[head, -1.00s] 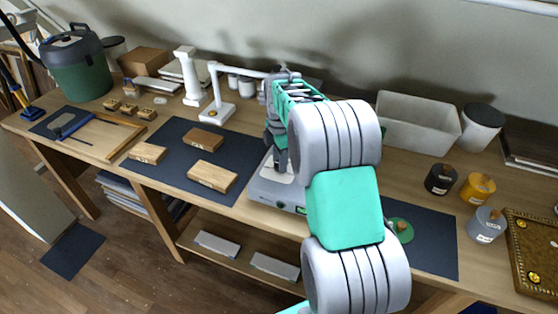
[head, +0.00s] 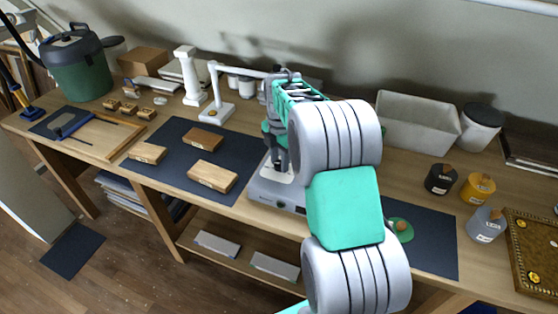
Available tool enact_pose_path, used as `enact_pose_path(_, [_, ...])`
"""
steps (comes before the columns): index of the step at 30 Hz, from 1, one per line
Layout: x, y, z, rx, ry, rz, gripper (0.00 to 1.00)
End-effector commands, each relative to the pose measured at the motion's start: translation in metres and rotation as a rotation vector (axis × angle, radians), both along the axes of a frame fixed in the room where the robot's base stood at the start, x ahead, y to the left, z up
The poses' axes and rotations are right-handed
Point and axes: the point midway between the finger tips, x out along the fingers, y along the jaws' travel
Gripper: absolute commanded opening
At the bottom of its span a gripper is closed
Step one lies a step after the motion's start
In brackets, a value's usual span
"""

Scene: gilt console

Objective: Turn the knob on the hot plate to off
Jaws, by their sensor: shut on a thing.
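The hot plate (head: 264,194) is a low grey box with a pale top, standing at the front edge of the bench. My arm covers its right part. My gripper (head: 281,168) points down over its top, partly hidden behind my arm. It is shut on the knob, but the fingertips and the knob itself are too small and covered to make out. No lit indicator shows on the front face of the hot plate.
Left of the hot plate, wooden blocks (head: 212,176) lie on a dark mat (head: 180,134). A white stand (head: 217,105) is behind. To the right are a pale bin (head: 415,122), small jars (head: 477,187) and a framed tray (head: 535,245). A green item (head: 401,229) lies beside my arm.

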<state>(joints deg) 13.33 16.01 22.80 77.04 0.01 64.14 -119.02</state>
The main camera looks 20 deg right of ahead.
Motion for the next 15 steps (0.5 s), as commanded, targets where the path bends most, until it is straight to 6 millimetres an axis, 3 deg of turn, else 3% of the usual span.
enact_pose_path(1, [0.0002,0.0004,0.0004,0.000,-0.001,0.002,0.00])
enact_pose_path(2, [0.0002,0.0004,0.0004,0.000,-0.001,0.002,0.37])
enact_pose_path(9, [0.0001,-0.0001,0.0002,0.000,0.000,0.000,0.56])
enact_pose_path(15, [0.0001,-0.0002,0.0001,0.000,0.000,-0.001,0.57])
